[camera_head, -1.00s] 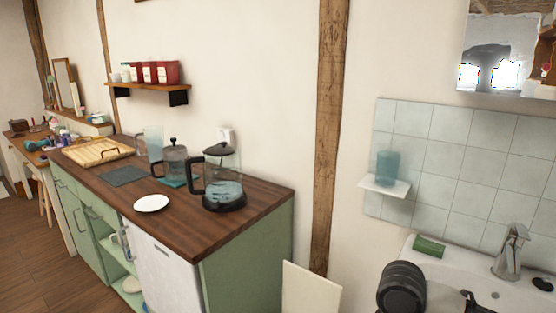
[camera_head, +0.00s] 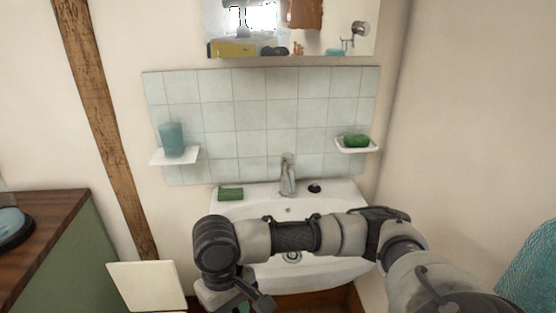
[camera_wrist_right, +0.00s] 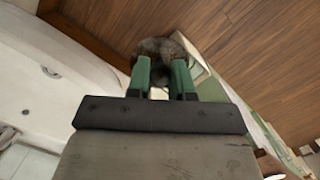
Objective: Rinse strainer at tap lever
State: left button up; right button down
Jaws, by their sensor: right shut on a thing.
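The tap (camera_head: 288,175), chrome with its lever on top, stands at the back of the white sink (camera_head: 335,193). My right arm reaches across in front of the sink from the right. My right gripper (camera_wrist_right: 162,62) points down past the sink's left front side. Its green fingers are shut on a dark grey, rounded thing, which looks like the strainer (camera_wrist_right: 158,47); the fingers hide part of it. In the head view, the gripper is partly cut off at the bottom edge and the strainer cannot be made out. My left gripper is not in view.
A green sponge (camera_head: 231,194) lies on the sink's back left rim. Shelves hold a blue cup (camera_head: 172,139) and green soap (camera_head: 356,140). A cream panel (camera_head: 147,286) stands left of the sink, beyond it the wooden counter (camera_head: 50,215). A mirror hangs above.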

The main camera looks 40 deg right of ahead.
aim_at(286, 158)
jog(key=i+l+z, duration=0.1)
jog(key=i+z, duration=0.65)
